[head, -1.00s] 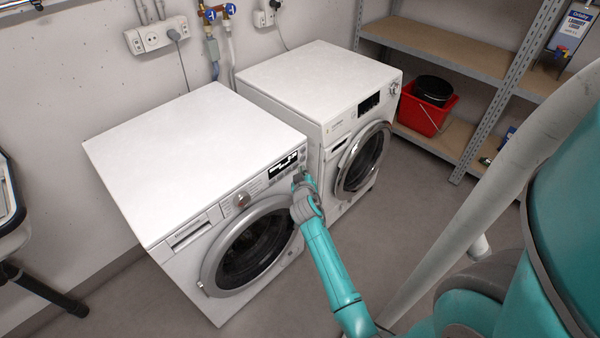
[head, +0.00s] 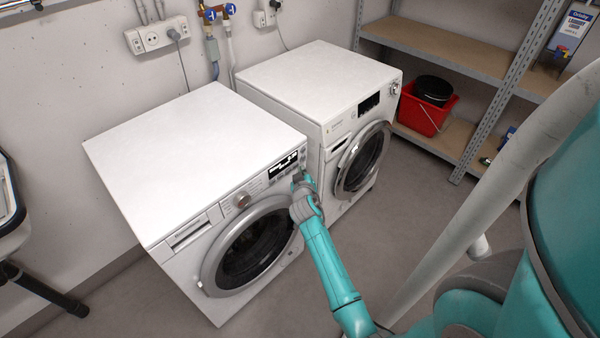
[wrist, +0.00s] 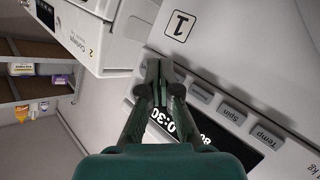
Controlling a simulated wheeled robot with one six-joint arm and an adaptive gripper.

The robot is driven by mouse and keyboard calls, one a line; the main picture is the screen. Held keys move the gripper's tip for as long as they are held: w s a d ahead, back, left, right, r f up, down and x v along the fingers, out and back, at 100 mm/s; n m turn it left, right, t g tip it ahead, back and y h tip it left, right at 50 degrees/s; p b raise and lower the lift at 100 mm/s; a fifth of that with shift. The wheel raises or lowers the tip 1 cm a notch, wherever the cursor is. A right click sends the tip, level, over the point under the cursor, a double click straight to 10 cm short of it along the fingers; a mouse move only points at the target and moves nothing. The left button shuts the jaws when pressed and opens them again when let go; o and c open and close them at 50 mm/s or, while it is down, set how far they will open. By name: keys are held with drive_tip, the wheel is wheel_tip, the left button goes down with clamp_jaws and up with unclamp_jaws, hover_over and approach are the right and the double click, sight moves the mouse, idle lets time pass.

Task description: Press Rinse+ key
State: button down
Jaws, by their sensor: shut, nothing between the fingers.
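The left washing machine (head: 190,135) has a control panel with a lit dark display (head: 283,165), which also shows in the wrist view (wrist: 197,140). Beside the display in the wrist view is a row of grey keys, with a Temp key (wrist: 268,136) and a Spin key (wrist: 232,112) readable. A further key (wrist: 201,92) lies closer to my fingers, its label unreadable. I cannot pick out the Rinse+ key; my fingers may hide it. My gripper (wrist: 162,72) is shut and empty, its tips over the panel at the end of this row. I cannot tell whether they touch it.
A second white machine (head: 318,80) stands to the right of the first, with a narrow gap between. A metal shelf (head: 440,45) with a red bucket (head: 425,113) stands at the back right. The floor in front of the machines is clear apart from my arm.

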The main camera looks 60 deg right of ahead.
drive_tip(key=shift+w+d, duration=0.1)
drive_tip(key=shift+w, duration=0.2)
drive_tip(key=shift+w, duration=0.15)
idle(0.4)
drive_tip(key=shift+s, duration=0.6)
drive_tip(key=shift+s, duration=0.1)
drive_tip(key=shift+s+a, duration=0.25)
drive_tip(key=shift+s, duration=0.7)
drive_tip(key=shift+s+a, duration=0.3)
drive_tip(key=shift+s, duration=0.65)
drive_tip(key=shift+s+a, duration=0.25)
drive_tip(key=shift+s, duration=0.7)
drive_tip(key=shift+s, duration=0.15)
drive_tip(key=shift+s+a, duration=0.15)
drive_tip(key=shift+s, duration=0.15)
drive_tip(key=s+a, duration=0.2)
drive_tip(key=s, duration=0.6)
drive_tip(key=shift+s, duration=0.35)
idle(2.0)
